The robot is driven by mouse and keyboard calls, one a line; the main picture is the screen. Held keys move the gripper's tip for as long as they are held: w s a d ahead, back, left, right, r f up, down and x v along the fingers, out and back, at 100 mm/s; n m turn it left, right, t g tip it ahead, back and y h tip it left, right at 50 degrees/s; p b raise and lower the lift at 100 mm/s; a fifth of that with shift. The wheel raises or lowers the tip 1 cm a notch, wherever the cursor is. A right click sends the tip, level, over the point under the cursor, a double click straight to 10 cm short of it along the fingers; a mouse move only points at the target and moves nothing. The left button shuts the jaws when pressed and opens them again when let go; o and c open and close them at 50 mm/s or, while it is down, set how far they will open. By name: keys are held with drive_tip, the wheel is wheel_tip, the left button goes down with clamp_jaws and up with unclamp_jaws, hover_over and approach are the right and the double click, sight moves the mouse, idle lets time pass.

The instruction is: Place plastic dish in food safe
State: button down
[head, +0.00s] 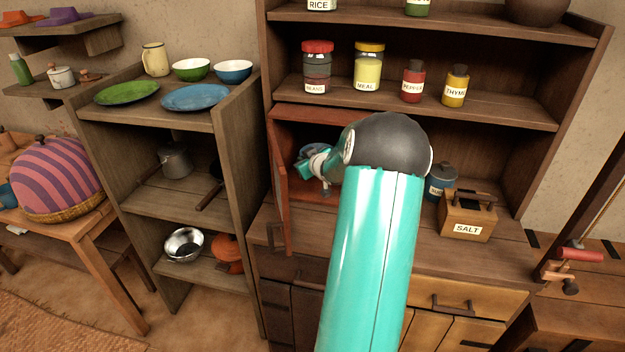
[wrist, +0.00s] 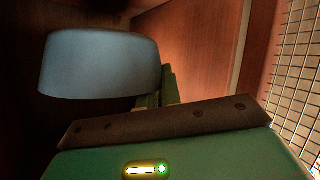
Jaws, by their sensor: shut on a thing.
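The food safe (head: 300,125) is a reddish wooden cabinet on the dresser counter, with its door (head: 279,185) swung open. My gripper (head: 308,165) reaches into its opening, and my arm hides much of the right side. In the wrist view a blue-grey plastic dish (wrist: 98,62) is tilted up between the jaws of my gripper (wrist: 168,90). It is inside the safe, near the dark left wall. The gripper is shut on the dish's edge. I cannot tell whether the dish touches the safe's floor.
Wire mesh (wrist: 298,85) stands close on the right in the wrist view. A salt box (head: 467,217) and a blue tin (head: 440,182) stand right of my arm. Several jars line the shelf (head: 430,108) above. The left shelf unit holds a green plate (head: 127,92) and a blue plate (head: 195,97).

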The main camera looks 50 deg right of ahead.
drive_tip(key=f, duration=0.4)
drive_tip(key=shift+s+a+f, duration=0.1)
drive_tip(key=shift+a+f, duration=0.1)
drive_tip(key=shift+f, duration=1.75)
drive_tip(key=c, duration=1.6)
unclamp_jaws()
drive_tip(key=shift+f, duration=0.1)
drive_tip(key=shift+o, duration=0.2)
drive_tip(key=v, duration=1.2)
